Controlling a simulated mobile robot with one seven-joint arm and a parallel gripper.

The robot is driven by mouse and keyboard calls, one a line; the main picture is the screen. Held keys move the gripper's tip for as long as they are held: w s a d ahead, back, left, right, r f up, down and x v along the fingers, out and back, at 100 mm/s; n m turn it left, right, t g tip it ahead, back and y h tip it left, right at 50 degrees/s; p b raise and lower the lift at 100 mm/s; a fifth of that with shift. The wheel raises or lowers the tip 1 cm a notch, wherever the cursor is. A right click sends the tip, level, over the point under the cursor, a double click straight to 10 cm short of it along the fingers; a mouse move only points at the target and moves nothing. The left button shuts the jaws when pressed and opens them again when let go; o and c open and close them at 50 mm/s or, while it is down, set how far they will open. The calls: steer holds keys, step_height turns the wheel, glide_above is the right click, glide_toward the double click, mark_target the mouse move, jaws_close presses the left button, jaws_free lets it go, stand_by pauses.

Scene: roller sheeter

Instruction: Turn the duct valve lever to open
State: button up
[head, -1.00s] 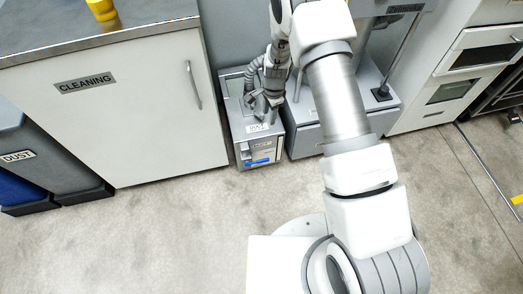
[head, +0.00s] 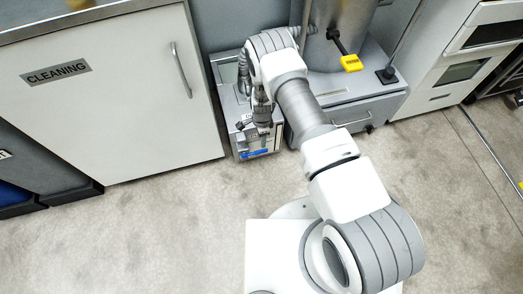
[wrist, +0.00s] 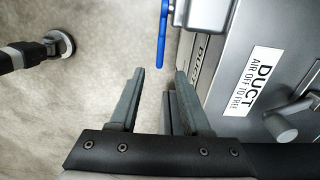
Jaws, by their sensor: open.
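The blue lever (head: 255,153) is on the front of a grey duct box (head: 222,80) on the floor. In the wrist view the blue lever (wrist: 162,35) runs up and down the picture at top centre, beside the box's label (wrist: 252,80) reading "DUCT AIR OFF TO FREE". My gripper (head: 263,130) is over the box's front part in the head view. In the wrist view my gripper (wrist: 160,74) is open and empty. The lever's lower end shows close to the gap between the fingertips; whether it is between them in depth I cannot tell.
A grey knob (wrist: 282,128) sticks out of the box at right in the wrist view. A white cabinet marked CLEANING (head: 120,100) stands left of the box. A grey machine with a yellow-tagged handle (head: 351,63) stands right. The floor (head: 160,230) in front is clear.

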mark_target(262, 150)
step_height(262, 150, down, 10)
steer(key=b, duration=0.3)
steer(key=shift+r, duration=0.25)
jaws_close()
stand_by(1.1)
